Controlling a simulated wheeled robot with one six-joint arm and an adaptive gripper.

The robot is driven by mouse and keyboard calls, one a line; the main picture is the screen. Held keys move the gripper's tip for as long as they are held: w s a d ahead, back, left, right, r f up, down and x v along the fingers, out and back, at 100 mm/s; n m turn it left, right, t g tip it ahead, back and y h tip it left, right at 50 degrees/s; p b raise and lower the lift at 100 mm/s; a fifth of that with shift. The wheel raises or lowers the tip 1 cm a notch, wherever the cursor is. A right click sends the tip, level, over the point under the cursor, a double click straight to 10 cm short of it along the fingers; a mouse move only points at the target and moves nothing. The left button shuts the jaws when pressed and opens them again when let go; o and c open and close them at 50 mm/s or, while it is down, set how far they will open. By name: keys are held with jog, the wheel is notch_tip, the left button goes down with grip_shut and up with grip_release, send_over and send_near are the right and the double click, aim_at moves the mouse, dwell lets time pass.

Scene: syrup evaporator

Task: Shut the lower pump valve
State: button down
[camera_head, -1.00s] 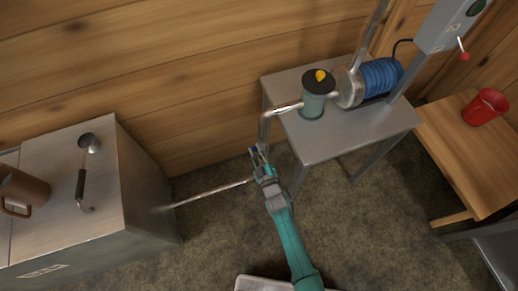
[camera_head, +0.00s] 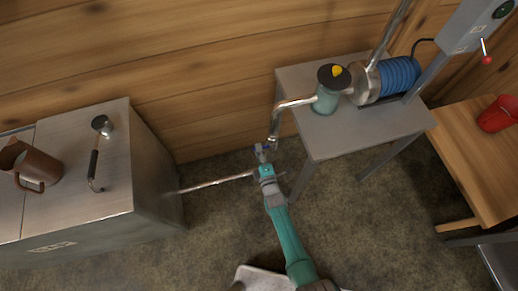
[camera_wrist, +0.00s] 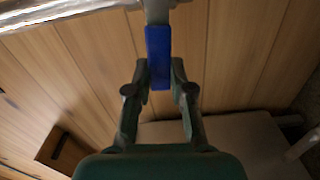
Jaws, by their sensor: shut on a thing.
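The blue valve handle (camera_wrist: 158,55) hangs below a metal fitting at the top centre of the wrist view. My gripper (camera_wrist: 155,82) has one finger on each side of it and is shut on its lower part. In the head view my gripper (camera_head: 262,153) is at the pipe joint, where the low horizontal pipe (camera_head: 218,183) meets the pipe dropping from the pump (camera_head: 328,93). The handle is small and largely hidden there, so its angle to the pipe is hard to tell.
The grey metal pump table (camera_head: 384,121) stands just right of my gripper. The steel evaporator box (camera_head: 152,150) is at the left, with a ladle (camera_head: 95,160) and a brown jug (camera_head: 36,168) on top. A red bucket (camera_head: 497,114) sits on the wooden bench (camera_head: 465,155). Bare floor lies between.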

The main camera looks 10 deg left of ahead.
jog(key=shift+f+n, duration=0.45)
jog(key=shift+n, duration=0.15)
jog(key=c, duration=1)
grip_release()
jog(key=shift+s, duration=0.1)
jog(key=v, duration=1.2)
